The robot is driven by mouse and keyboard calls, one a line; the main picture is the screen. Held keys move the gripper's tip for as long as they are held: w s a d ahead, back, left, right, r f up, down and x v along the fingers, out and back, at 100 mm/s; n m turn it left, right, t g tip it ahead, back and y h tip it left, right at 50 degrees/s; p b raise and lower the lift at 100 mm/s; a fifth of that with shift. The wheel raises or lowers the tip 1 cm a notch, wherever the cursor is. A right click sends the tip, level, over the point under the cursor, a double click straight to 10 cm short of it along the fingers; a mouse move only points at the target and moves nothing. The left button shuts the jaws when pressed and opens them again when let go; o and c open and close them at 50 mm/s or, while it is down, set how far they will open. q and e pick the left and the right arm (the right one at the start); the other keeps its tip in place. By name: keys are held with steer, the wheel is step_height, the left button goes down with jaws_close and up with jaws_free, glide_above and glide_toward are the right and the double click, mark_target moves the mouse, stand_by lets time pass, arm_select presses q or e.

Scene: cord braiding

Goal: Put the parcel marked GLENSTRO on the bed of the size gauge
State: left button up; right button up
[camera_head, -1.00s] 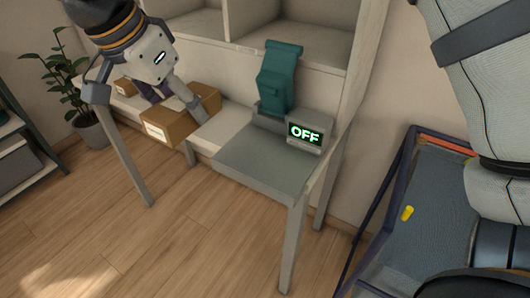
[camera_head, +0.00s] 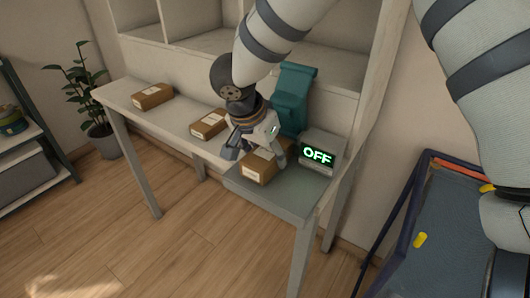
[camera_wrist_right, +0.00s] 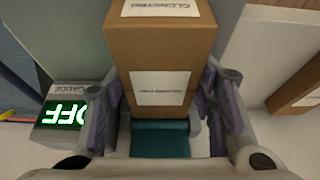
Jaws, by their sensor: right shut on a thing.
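The parcel marked GLENSTRO (camera_wrist_right: 160,50) is a brown box with white labels, and its name reads on the top label in the right wrist view. In the head view this parcel (camera_head: 256,174) is over the left part of the size gauge's grey bed (camera_head: 292,197). I cannot tell whether it touches the bed. My right gripper (camera_head: 259,157) is shut on it, with a finger on each side. The gauge has a teal upright (camera_head: 293,98) behind the bed and a display (camera_head: 318,156) reading OFF. My left gripper is not in view.
Two other brown parcels, one at the far left (camera_head: 152,96) and one nearer the gauge (camera_head: 209,124), lie on the pale bench (camera_head: 180,121). Open cubbies (camera_head: 200,32) rise behind it. A blue-framed bin (camera_head: 405,240) stands at the right. The bed's right part is clear.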

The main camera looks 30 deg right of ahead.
steer(key=shift+f, duration=0.15)
steer(key=o, duration=1.1)
steer(key=shift+o, duration=0.2)
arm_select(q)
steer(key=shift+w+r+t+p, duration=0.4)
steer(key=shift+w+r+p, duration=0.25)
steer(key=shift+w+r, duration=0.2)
arm_select(e)
steer(key=v, duration=1.2)
